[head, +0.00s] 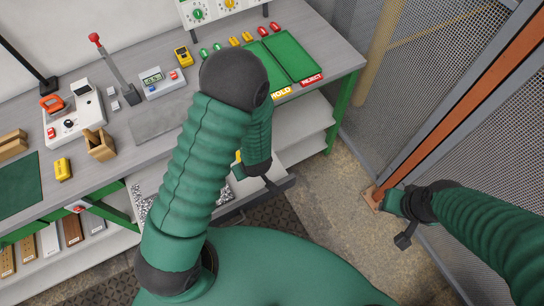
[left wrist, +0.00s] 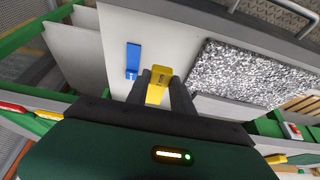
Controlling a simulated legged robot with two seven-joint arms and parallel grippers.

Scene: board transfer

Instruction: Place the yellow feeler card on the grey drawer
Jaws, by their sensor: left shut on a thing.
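The yellow feeler card (left wrist: 157,91) is between the two dark fingers of my left gripper (left wrist: 161,82), which is shut on it. In the left wrist view they are over the pale grey drawer (left wrist: 173,42). I cannot tell whether the card touches the drawer's surface. In the head view my left forearm hides most of the card and the drawer; the drawer's front edge (head: 278,187) shows below the bench. My right gripper (head: 390,204) is at the right, low by the mesh fence, with its fingers unclear.
A blue card (left wrist: 133,60) lies on the drawer to the left of the yellow card. Speckled grey foam (left wrist: 250,72) lies to the right.

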